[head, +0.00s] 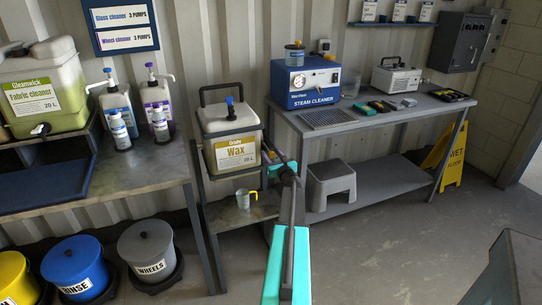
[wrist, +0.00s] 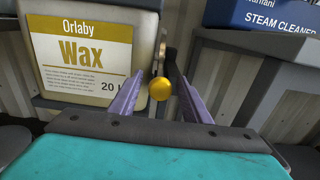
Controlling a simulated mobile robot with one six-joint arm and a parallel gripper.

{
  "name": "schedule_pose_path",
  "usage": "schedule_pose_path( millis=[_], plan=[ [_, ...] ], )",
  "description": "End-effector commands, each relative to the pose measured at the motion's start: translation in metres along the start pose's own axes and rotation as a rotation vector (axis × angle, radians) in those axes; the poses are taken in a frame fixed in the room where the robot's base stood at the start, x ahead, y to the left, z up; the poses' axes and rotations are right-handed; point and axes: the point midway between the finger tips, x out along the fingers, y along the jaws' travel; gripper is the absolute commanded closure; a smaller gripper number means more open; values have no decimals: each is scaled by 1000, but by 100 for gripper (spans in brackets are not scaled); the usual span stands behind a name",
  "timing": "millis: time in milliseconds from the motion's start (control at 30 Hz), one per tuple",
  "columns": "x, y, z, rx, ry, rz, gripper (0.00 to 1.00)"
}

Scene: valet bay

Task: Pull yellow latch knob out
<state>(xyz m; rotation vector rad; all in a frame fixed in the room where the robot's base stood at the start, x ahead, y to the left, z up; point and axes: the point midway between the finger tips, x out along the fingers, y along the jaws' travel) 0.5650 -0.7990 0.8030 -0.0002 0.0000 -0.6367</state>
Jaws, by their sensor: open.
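The yellow latch knob (wrist: 160,89) is a small round ball in the wrist view, just right of the Wax container (wrist: 85,60). It sits on a dark metal piece. My gripper (wrist: 160,80) is open, its two purple fingers on either side of the knob with gaps between. I cannot tell how deep the knob lies between the fingers. In the head view my gripper (head: 271,160) reaches to the right side of the Wax container (head: 232,138). I cannot make out the knob there.
A measuring jug (head: 243,199) stands on the low shelf under the Wax container. A blue steam cleaner (head: 305,84) sits on the bench (head: 345,117) to the right, with a grey step stool (head: 331,184) below. Open floor lies right of my arm.

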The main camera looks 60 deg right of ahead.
Motion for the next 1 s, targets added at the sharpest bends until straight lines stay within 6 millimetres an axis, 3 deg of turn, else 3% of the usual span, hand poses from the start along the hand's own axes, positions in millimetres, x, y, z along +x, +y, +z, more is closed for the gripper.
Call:
schedule_pose_path(
  millis=[133,400,667,1000],
  plan=[
    [0,0,0,0,0,0,58],
    [0,0,0,0,0,0,100],
    [-4,1,-1,0,0,1,100],
    [-30,1,-1,0,-1,0,100]
  ],
)
